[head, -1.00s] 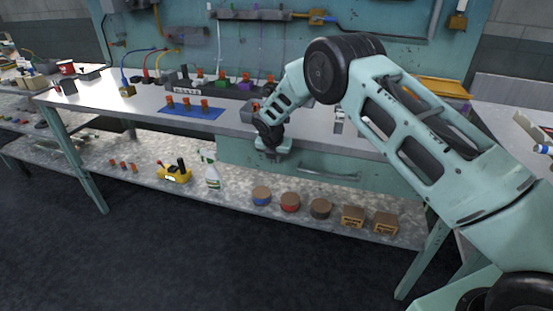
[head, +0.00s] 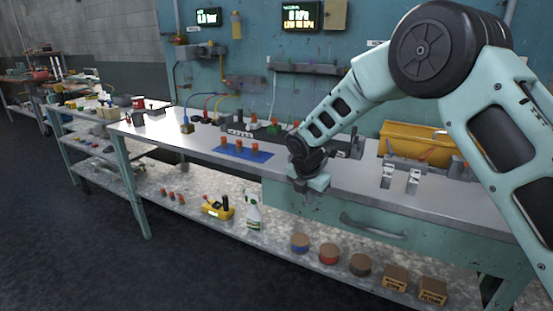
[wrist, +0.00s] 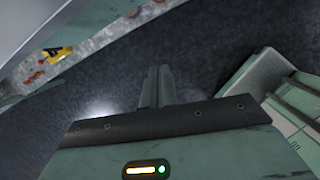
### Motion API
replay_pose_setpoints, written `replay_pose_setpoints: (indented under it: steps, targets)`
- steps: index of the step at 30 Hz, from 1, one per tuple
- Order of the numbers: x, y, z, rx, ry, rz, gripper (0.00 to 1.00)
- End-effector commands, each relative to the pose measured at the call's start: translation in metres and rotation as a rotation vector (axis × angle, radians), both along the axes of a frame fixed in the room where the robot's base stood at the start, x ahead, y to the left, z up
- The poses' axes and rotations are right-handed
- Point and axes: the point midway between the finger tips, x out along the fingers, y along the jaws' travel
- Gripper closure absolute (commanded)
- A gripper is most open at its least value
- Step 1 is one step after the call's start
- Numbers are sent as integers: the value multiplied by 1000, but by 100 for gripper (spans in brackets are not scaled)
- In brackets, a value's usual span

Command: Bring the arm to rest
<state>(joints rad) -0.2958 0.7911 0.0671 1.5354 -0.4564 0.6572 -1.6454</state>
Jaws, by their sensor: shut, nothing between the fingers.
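My arm reaches across the right side of the head view and bends down toward the bench's front edge. My gripper (head: 312,186) hangs in front of the drawer side of the bench, pointing down; its fingers are hard to make out there. In the wrist view the two fingers (wrist: 157,86) are together, shut and empty, with dark floor beyond them. The workbench (head: 350,180) has a bare metal top and a green drawer front.
A blue mat (head: 243,150) with orange-topped pieces lies on the bench. A yellow bin (head: 415,142) and metal holders stand at the right. The lower shelf carries a spray bottle (head: 254,213), a yellow device (head: 217,207), round tins and small boxes. The dark floor in front is clear.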

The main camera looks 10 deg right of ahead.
Motion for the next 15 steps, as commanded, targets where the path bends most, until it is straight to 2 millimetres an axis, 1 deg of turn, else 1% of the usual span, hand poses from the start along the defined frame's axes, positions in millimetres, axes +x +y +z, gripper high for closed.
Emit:
replay_pose_setpoints:
  steps: [1,2,3,5,6,7,8,9,11,12,14,15]
  targets:
    - [-24,13,21,55,4,-85,100]
    - [-40,20,31,92,9,-150,100]
    - [-63,29,44,139,19,-243,100]
    - [-100,41,61,203,40,-386,100]
    - [-125,48,72,239,55,-479,100]
    - [-145,52,79,264,66,-550,100]
    - [-164,56,87,286,77,-621,100]
    - [-190,58,95,311,92,-717,100]
    - [-230,61,106,341,112,-860,100]
    - [-257,61,113,354,124,-955,100]
    - [-295,57,119,369,136,-1098,100]
    - [-318,54,122,375,141,-1187,100]
